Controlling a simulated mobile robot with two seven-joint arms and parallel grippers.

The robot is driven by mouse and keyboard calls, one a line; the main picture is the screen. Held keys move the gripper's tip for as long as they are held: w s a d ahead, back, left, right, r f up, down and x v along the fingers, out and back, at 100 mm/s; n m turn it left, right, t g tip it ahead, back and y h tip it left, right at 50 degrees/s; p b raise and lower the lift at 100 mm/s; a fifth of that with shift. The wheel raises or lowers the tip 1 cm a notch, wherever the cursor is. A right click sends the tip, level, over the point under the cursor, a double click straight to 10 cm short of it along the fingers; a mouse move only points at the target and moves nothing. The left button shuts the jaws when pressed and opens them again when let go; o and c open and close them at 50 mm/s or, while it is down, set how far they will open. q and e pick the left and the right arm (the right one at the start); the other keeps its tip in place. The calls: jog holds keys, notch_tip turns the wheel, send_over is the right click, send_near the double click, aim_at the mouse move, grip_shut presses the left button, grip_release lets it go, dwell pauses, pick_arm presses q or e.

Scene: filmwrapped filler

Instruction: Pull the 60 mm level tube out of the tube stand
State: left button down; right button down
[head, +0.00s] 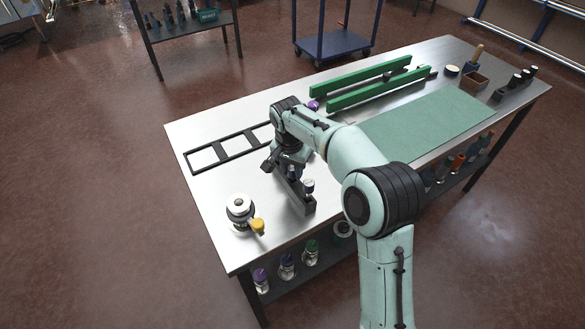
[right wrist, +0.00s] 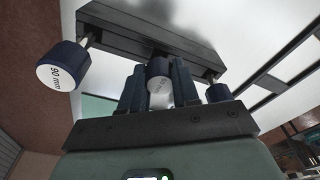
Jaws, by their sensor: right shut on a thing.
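The tube stand (head: 297,194) is a dark bar on the metal table, and its underside or side face fills the top of the right wrist view (right wrist: 150,32). My right gripper (head: 288,172) is above the stand. In the right wrist view its fingers (right wrist: 158,85) are shut on a dark-capped level tube (right wrist: 159,68), whose label is too blurred to read surely. A tube marked 90 mm (right wrist: 63,68) stands to the left and another dark-capped tube (right wrist: 218,92) to the right. I cannot tell whether the held tube is still seated. My left gripper is not in view.
A round device with a yellow knob (head: 240,210) stands near the table's front left corner. A black frame (head: 228,148) lies behind the gripper. Green rails (head: 362,76) and a green mat (head: 430,125) are farther right.

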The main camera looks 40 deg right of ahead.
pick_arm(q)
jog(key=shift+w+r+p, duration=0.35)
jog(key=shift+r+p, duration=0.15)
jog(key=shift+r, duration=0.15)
pick_arm(e)
jog(key=shift+r, duration=0.85)
